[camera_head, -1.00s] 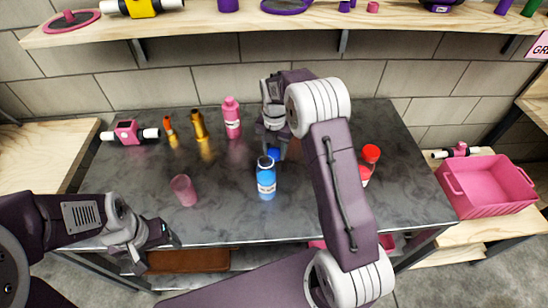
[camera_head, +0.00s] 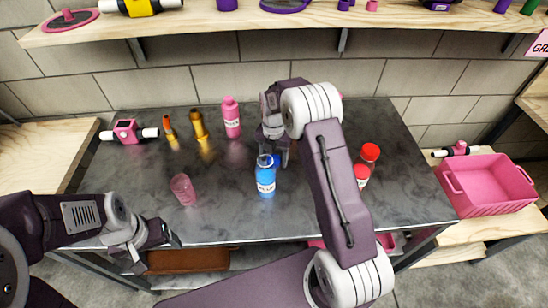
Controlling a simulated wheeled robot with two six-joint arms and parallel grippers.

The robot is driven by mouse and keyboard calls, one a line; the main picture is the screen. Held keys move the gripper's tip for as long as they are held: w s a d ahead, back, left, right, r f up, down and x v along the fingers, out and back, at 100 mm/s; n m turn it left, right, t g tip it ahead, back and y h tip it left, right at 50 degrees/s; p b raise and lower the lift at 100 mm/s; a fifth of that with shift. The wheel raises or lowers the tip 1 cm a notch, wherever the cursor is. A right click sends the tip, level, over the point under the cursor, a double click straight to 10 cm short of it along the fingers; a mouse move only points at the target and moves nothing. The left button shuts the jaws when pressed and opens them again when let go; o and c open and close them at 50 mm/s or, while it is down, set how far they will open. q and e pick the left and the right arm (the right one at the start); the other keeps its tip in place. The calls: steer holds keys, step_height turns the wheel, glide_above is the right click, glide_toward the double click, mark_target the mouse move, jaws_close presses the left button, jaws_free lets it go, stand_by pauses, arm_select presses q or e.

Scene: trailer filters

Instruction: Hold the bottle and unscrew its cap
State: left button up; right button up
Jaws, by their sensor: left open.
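A blue bottle (camera_head: 266,182) with a white label stands upright near the middle of the dark table. Its top (camera_head: 265,162) is close to my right gripper (camera_head: 277,158), which points down just behind and to the right of it. I cannot tell whether they touch. The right gripper's fingers are mostly hidden, and a patch of blue shows by them. My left gripper (camera_head: 172,240) is open and empty at the table's front edge, to the left of and apart from the bottle.
A pink cup (camera_head: 183,189) stands left of the blue bottle. A pink bottle (camera_head: 231,118), a gold bottle (camera_head: 199,127) and an orange bottle (camera_head: 169,128) stand behind. A red bottle (camera_head: 369,155) is right of my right arm. A pink crate (camera_head: 490,206) sits on the side bench.

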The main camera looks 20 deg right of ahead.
mark_target(274, 159)
step_height(274, 159, up, 12)
steer(key=p, duration=0.1)
steer(key=shift+r, duration=0.2)
stand_by(0.4)
